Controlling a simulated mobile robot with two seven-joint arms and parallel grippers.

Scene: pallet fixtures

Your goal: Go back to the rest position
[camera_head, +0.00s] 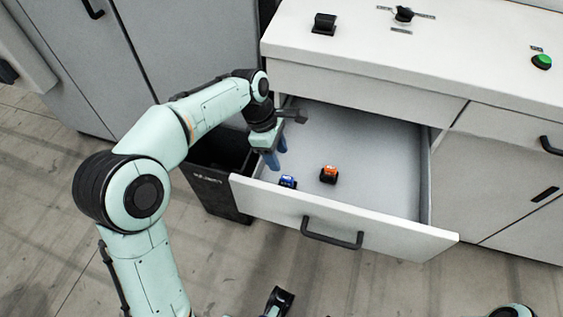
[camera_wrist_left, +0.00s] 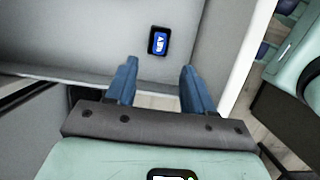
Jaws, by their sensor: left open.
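My left gripper (camera_head: 275,160) is over the left part of the open drawer (camera_head: 340,218). Its two blue fingers, also in the left wrist view (camera_wrist_left: 157,85), are apart with nothing between them. A small blue and black block (camera_head: 288,182) lies in the drawer near its front wall, right of the fingers in the head view. It shows ahead of the fingertips in the left wrist view (camera_wrist_left: 158,41), apart from them. A small orange and black block (camera_head: 329,174) lies on the drawer floor to its right. My right gripper is not clearly seen.
The white counter (camera_head: 440,62) above the drawer carries a black block (camera_head: 324,23), a black knob (camera_head: 403,14) and a green button (camera_head: 541,61). A dark bin (camera_head: 219,180) stands left of the drawer. Grey cabinets (camera_head: 190,45) are at the back left. Floor in front is open.

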